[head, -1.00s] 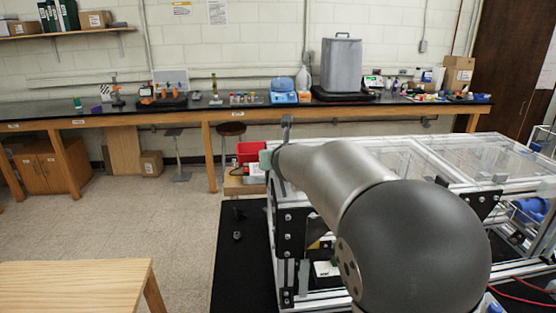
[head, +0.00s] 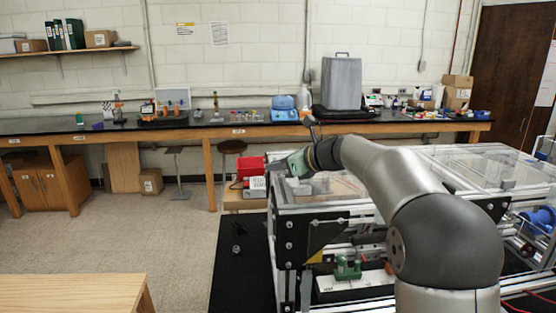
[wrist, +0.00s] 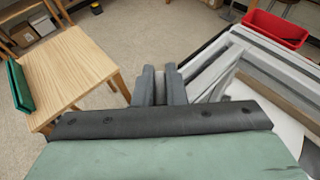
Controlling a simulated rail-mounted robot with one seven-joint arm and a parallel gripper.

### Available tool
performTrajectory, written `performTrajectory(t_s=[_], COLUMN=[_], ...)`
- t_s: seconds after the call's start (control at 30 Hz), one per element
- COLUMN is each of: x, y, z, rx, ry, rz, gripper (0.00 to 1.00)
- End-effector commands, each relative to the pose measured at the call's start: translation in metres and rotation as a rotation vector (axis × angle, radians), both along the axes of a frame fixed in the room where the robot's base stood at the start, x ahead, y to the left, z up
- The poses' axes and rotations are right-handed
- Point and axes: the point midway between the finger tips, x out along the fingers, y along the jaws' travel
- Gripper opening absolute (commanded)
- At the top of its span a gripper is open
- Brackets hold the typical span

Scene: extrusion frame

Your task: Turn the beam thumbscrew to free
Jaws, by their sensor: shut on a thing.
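My gripper (head: 276,171) is at the near-left top corner of the extrusion frame (head: 325,214) in the head view. In the wrist view my gripper (wrist: 160,84) has its two grey fingers close together beside the frame's pale rails (wrist: 215,72). They are shut on a small grey part (wrist: 170,72), which I take to be the beam thumbscrew. Most of it is hidden between the fingers, so its turn angle cannot be told.
A red bin (head: 251,167) stands behind the frame's left corner; it also shows in the wrist view (wrist: 276,29). A wooden table (head: 70,294) is at the front left. Clear panels (head: 440,170) cover the frame top. The floor on the left is open.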

Motion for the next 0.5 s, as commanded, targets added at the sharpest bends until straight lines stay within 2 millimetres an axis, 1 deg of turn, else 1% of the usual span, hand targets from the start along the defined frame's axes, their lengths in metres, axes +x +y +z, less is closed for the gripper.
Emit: performTrajectory(t_s=[0.03,0.13,0.5], x=[0.0019,0.0016,-0.0001], y=[-0.0023,-0.0019,-0.0002], z=[0.0068,0.0082,0.0036], rx=[0.000,0.001,0.000], ry=[0.004,0.005,0.001], rz=[0.043,0.138,0.466], gripper=[0.00,0.00,0.00])
